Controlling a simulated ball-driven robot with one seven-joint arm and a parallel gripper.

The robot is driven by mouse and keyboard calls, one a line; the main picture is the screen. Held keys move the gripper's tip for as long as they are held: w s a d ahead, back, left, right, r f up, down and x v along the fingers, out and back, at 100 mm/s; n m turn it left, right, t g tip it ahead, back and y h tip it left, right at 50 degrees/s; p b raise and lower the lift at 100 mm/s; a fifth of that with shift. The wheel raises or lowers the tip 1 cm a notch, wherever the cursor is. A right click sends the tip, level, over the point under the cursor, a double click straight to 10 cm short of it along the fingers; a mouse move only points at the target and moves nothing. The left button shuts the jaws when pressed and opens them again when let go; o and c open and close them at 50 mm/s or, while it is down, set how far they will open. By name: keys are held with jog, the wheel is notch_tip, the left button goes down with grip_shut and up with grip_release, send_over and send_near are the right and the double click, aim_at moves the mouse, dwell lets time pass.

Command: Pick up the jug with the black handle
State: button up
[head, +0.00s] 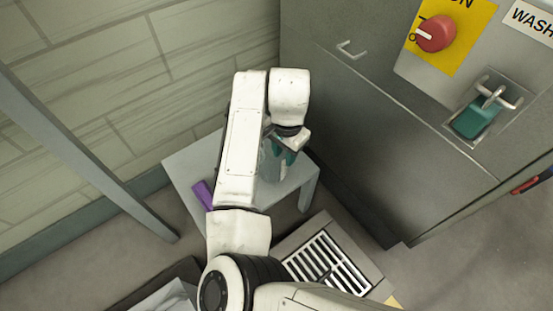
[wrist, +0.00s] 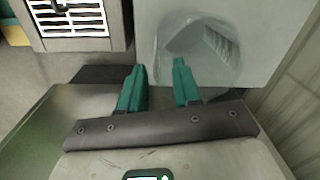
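A clear, see-through jug (wrist: 208,48) stands on a small pale table (wrist: 275,35) in the wrist view. I cannot make out a black handle on it. In the head view the jug (head: 268,165) is a faint clear shape, partly hidden behind my arm and gripper. My gripper (wrist: 158,68) has two teal fingers, which are apart with nothing visibly held between them. The fingertips are close to the jug's near left side; I cannot tell whether they touch it. In the head view my gripper (head: 284,153) is over the right part of the table.
A purple object (head: 203,194) is at the table's left edge, partly hidden by my arm. A tall grey cabinet (head: 370,130) with a handle stands close on the right. A tiled wall (head: 140,70) is behind. A floor grate (head: 328,262) lies in front of the table.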

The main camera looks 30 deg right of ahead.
aim_at(284, 171)
notch_tip(284, 171, down, 5)
jog(key=b, duration=0.2)
jog(key=shift+r+b, duration=0.2)
jog(key=shift+b, duration=0.15)
jog(key=shift+r, duration=0.1)
grip_shut()
